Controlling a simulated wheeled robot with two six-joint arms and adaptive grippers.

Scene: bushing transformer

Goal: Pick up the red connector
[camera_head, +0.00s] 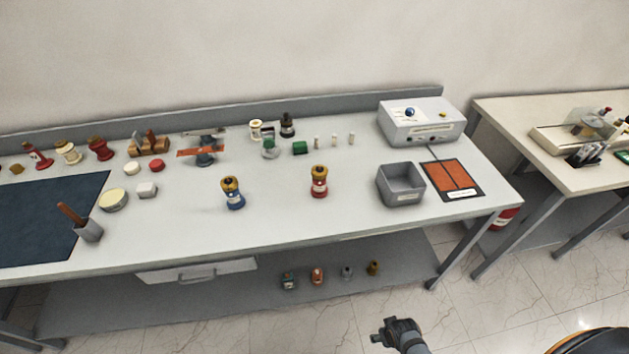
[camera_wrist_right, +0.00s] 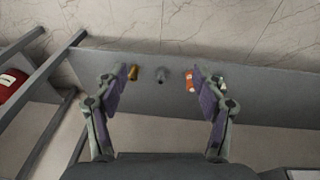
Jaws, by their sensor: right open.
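A red connector (camera_head: 319,184) with a yellow-brown top stands upright near the middle of the workbench (camera_head: 270,215). A blue one of similar shape (camera_head: 233,194) stands to its left. A smaller orange-red piece (camera_head: 317,276) stands on the lower shelf (camera_head: 220,303), and it also shows in the right wrist view (camera_wrist_right: 190,81). My right gripper (camera_head: 380,336) is in front of the bench, apart from all these pieces. In the right wrist view its fingers (camera_wrist_right: 162,86) are spread and empty, facing the lower shelf. My left gripper is not in view.
A grey open bin (camera_head: 400,196) and an orange panel (camera_head: 453,178) lie at the bench's right, with a grey box (camera_head: 421,130) behind. A dark mat (camera_head: 50,215) covers the left. Small parts line the back. A second table (camera_head: 530,170) stands at right.

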